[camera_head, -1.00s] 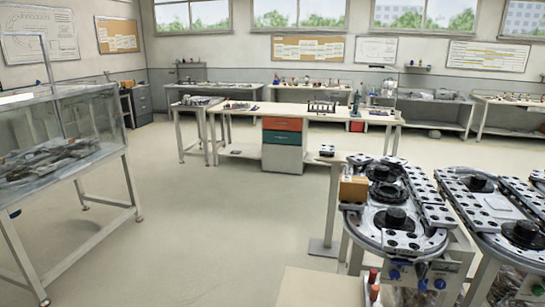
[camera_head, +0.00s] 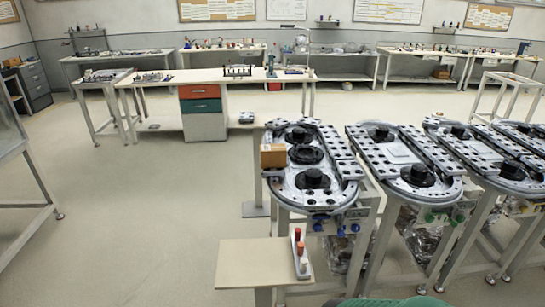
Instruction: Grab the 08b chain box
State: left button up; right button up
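A small brown-orange box (camera_head: 273,156) sits at the left edge of the nearest ring track (camera_head: 353,170). I cannot read any label on it, so I cannot tell whether it is the 08b chain box. Neither of my grippers is in view, and nothing is seen touching the box.
A low pale table (camera_head: 240,262) with a small rack of red-topped parts (camera_head: 300,253) stands in front of the track. More ring tracks (camera_head: 405,165) stand to the right. A long workbench (camera_head: 215,82) is behind. The floor (camera_head: 130,200) at left is clear.

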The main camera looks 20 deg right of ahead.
aim_at(274, 155)
jog(key=i+j+u, duration=0.15)
jog(key=i+u, duration=0.25)
jog(key=i, duration=0.85)
